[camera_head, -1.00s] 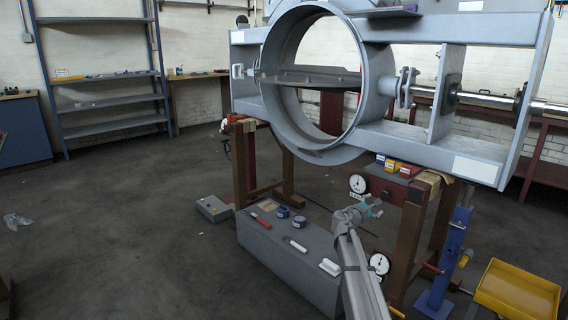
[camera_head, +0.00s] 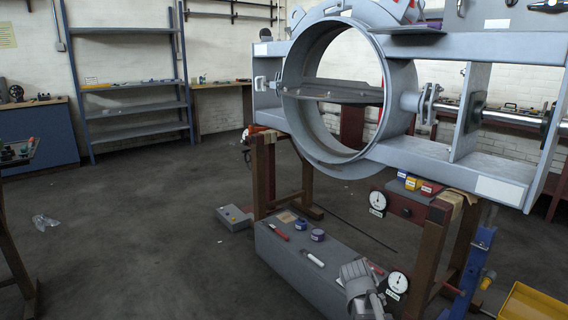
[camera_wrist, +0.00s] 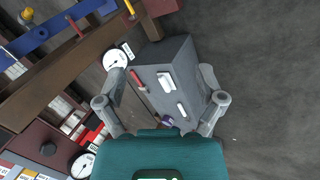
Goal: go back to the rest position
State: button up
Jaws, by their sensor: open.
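My gripper (camera_wrist: 162,108) is open and empty in the wrist view, its two grey fingers spread wide apart in front of the teal body. Beyond the fingers lies the grey box (camera_wrist: 158,57) with small tools on top, apart from the gripper as far as I can tell. In the head view a grey part of my arm (camera_head: 360,283) shows low at the right of centre, in front of the same grey box (camera_head: 290,262). The gripper's fingers cannot be made out there. The large grey damper ring (camera_head: 376,140) stands in its frame above, clear of the arm.
A brown trestle (camera_head: 428,265) with dial gauges (camera_head: 397,282) stands right of my arm. A blue post (camera_head: 468,278) and a yellow tray (camera_head: 530,303) are farther right. A shelf (camera_head: 130,80) stands at the back left. The floor at the left centre (camera_head: 150,230) is mostly open.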

jog(key=s+a+m+g+y+p, duration=0.25)
jog(key=s+a+y, duration=0.25)
jog(key=s+a, duration=0.5)
notch_tip(320, 180, up, 37)
jog(key=p, duration=3.6)
jog(key=shift+s+d+m, duration=0.3)
jog(key=shift+d+m, duration=0.05)
